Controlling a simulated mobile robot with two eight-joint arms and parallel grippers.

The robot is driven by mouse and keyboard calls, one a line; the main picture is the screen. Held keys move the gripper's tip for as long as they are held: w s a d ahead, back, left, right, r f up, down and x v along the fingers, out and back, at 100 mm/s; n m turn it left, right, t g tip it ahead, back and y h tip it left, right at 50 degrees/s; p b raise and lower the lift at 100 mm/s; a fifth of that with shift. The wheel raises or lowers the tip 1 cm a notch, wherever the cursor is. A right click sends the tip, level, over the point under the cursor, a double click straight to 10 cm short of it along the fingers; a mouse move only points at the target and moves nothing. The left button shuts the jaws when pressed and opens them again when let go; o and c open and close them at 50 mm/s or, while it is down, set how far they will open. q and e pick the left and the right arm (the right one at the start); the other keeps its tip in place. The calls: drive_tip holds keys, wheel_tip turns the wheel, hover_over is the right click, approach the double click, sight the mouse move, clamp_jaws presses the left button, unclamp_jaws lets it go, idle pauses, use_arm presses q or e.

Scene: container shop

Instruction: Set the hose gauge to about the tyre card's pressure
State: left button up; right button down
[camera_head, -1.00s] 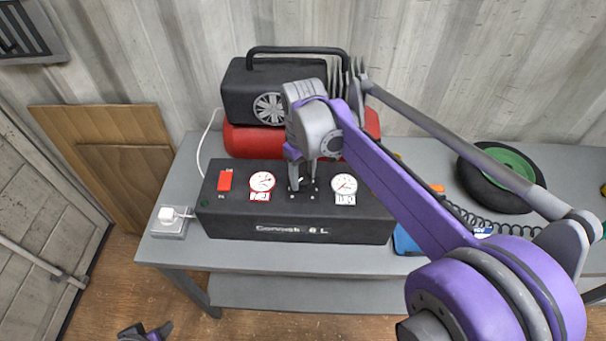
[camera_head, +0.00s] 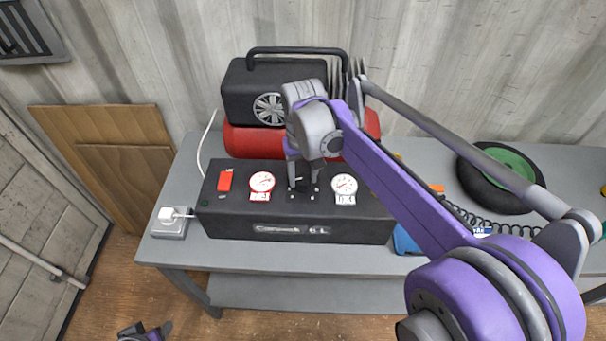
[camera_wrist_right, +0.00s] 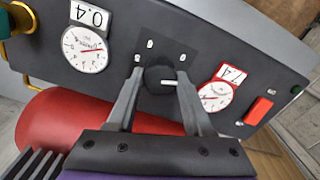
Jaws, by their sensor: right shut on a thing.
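The black compressor panel (camera_head: 350,228) sits on the bench with a red-rimmed gauge (camera_head: 262,182) and a white gauge (camera_head: 344,184). A dark knob (camera_wrist_right: 160,80) with a white pointer mark sits between them. My right gripper (camera_head: 302,187) is shut on the knob, one finger on each side in the right wrist view. There, the white gauge (camera_wrist_right: 85,50) has a readout of 0.4 and the red-rimmed gauge (camera_wrist_right: 216,96) one that looks like 7.4. I cannot make out the tyre card's figure. My left gripper (camera_head: 146,332) is cut off at the bottom edge.
A black tyre with a green hub (camera_head: 510,162) lies at the right, partly behind my right arm, near a coiled black hose (camera_head: 470,219). A red tank (camera_head: 240,141) stands behind the panel. A red switch (camera_head: 225,180) and a white plug (camera_head: 168,214) are at the left.

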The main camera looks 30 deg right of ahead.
sight(303, 178)
drive_tip(key=m, duration=0.3)
drive_tip(key=shift+m, duration=2.2)
drive_tip(key=shift+c, duration=1.5)
unclamp_jaws()
drive_tip(key=shift+r, duration=0.15)
wheel_tip(303, 178, up, 11)
drive_tip(key=shift+f+p, duration=0.2)
drive_tip(key=shift+p, duration=0.2)
